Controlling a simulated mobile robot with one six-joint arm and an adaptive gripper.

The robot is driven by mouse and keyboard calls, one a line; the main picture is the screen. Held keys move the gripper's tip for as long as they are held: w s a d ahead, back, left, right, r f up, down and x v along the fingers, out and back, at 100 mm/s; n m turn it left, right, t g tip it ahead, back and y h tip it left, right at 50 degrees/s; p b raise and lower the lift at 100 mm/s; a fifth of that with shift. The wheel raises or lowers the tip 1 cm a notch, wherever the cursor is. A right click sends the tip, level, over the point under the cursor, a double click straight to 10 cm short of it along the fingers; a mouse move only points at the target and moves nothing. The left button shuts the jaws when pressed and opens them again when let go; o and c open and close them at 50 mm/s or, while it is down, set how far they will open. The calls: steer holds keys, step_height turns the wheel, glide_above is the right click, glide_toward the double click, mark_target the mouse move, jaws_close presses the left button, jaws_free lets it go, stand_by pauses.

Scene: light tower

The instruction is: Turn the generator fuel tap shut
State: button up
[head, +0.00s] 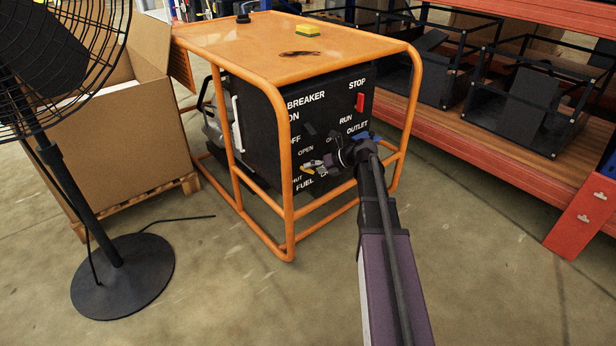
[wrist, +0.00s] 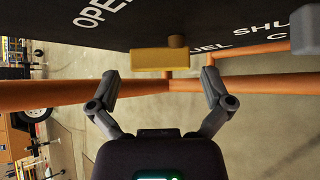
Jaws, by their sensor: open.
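The generator's dark panel (head: 335,90) carries the labels OPEN, SHUT and FUEL at its lower left. The yellow fuel tap handle (head: 308,171) shows there, partly hidden by my gripper (head: 318,164). In the wrist view the yellow handle (wrist: 158,61) lies crosswise on its short stem, its longer end towards the OPEN side and away from SHUT. My gripper (wrist: 160,80) is open, its fingers spread to either side. The handle appears just beyond the fingertips, between their lines, with no finger seen touching it.
An orange tube frame (head: 288,190) surrounds the generator, with bars near my gripper. A red STOP/RUN switch (head: 360,102) is on the panel. A yellow sponge (head: 307,30) lies on top. A black fan (head: 122,270) and cardboard box (head: 110,140) stand left; red shelving (head: 480,130) stands right.

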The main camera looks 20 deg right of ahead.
steer(key=shift+b+x, duration=0.45)
steer(key=shift+x, duration=0.7)
steer(key=c, duration=1)
